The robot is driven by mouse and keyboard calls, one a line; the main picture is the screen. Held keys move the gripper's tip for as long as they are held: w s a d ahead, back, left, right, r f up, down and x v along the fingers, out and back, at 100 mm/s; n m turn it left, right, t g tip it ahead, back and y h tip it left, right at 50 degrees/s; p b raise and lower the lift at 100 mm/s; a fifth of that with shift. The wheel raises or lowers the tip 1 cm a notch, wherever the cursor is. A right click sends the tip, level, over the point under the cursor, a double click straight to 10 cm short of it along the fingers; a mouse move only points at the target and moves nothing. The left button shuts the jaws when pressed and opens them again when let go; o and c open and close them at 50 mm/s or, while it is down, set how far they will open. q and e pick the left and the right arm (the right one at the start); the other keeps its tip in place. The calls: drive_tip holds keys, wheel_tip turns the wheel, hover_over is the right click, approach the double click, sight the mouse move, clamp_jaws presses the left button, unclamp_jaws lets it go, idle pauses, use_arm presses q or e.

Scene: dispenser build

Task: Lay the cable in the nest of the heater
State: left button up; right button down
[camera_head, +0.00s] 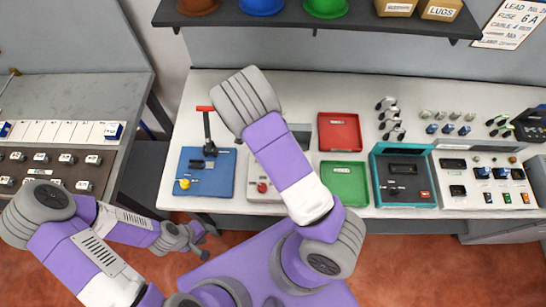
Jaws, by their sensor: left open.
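My left gripper (188,240) is at lower left, open and empty, over the floor in front of the white bench. My right arm reaches up across the bench; its gripper does not show. I cannot tell for sure which device is the heater. A grey unit with a red button (263,187) is partly hidden behind my right arm. A teal-framed unit with dark recesses (427,190) stands right of the trays. Small dark-ended coiled pieces (387,103) lie at the back of the bench and may be cables. No cable shows in my left gripper.
A blue base with a black, red-handled lever (208,135) stands at the bench's left. A white panel (487,182) is at right. A shelf (320,22) with bins and boxes hangs above. A grey side table (80,100) is at left.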

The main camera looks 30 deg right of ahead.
drive_tip(key=shift+f, duration=0.2)
drive_tip(key=shift+s+f, duration=0.2)
idle(0.5)
drive_tip(key=c, duration=1.3)
unclamp_jaws()
drive_tip(key=shift+s+a+b, duration=0.1)
drive_tip(key=shift+b, duration=0.2)
drive_tip(key=shift+o, duration=0.9)
drive_tip(key=shift+w+r+p, duration=0.2)
drive_tip(key=shift+r+p, duration=0.5)
drive_tip(key=shift+p+v, duration=0.7)
drive_tip(key=shift+v, duration=0.15)
drive_tip(key=shift+d+r+p, duration=0.15)
drive_tip(key=shift+r+p, duration=0.3)
drive_tip(key=shift+r, duration=0.1)
drive_tip(key=shift+d+r+p, duration=0.15)
drive_tip(key=shift+r+p, duration=0.25)
drive_tip(key=shift+r, duration=0.1)
drive_tip(key=shift+d+p+v, duration=0.2)
drive_tip(key=shift+p+v, duration=0.25)
drive_tip(key=shift+v, duration=0.55)
drive_tip(key=shift+s, duration=0.1)
